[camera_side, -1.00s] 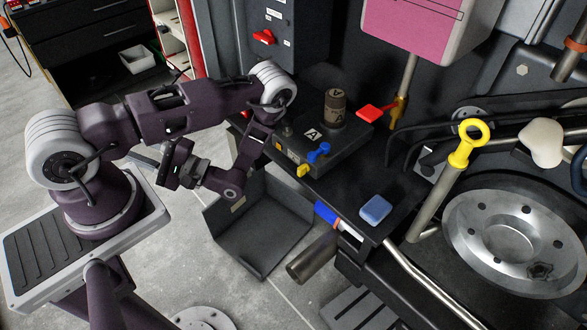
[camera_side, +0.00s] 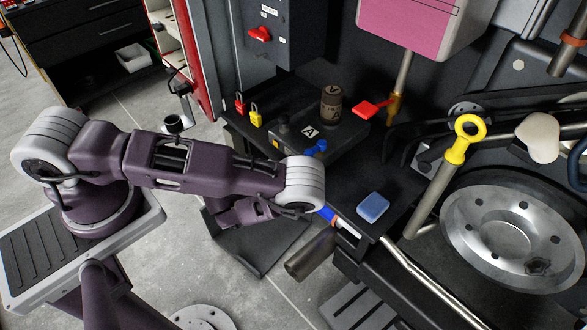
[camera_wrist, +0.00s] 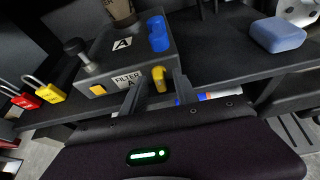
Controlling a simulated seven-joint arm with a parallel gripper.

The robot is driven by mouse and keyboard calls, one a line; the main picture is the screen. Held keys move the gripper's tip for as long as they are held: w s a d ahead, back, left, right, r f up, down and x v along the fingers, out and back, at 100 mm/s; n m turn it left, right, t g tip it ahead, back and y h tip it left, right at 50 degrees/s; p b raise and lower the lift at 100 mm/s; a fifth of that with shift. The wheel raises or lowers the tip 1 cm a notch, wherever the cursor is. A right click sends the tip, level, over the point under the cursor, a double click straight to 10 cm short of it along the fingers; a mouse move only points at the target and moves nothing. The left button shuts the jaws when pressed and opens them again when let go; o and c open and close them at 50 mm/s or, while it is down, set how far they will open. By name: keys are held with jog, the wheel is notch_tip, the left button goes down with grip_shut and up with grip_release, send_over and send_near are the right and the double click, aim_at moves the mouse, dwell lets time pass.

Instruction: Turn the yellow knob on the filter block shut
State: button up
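The dark filter block (camera_side: 345,132) sits on the black shelf, with labels "A" and "FILTER A" readable in the wrist view (camera_wrist: 127,79). Its yellow knob (camera_wrist: 160,79) is on the front face, below the blue knob (camera_wrist: 158,33). In the side view my arm hides the yellow knob, while the blue knob (camera_side: 316,147) shows. My gripper (camera_wrist: 159,76) is open, with one finger on each side of the yellow knob. I cannot tell whether the fingers touch it. The side view does not show the fingertips clearly.
A brown canister (camera_side: 332,103) stands on the block. A blue sponge-like pad (camera_side: 373,207) lies on the shelf to the right. A red-handled valve (camera_side: 374,108) is behind. A dark tray (camera_side: 262,247) lies below.

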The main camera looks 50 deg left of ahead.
jog(key=shift+w, duration=0.1)
jog(key=shift+c, duration=0.3)
grip_shut()
jog(key=shift+a+n, duration=0.1)
jog(key=shift+n, duration=0.2)
jog(key=shift+o, duration=0.3)
grip_release()
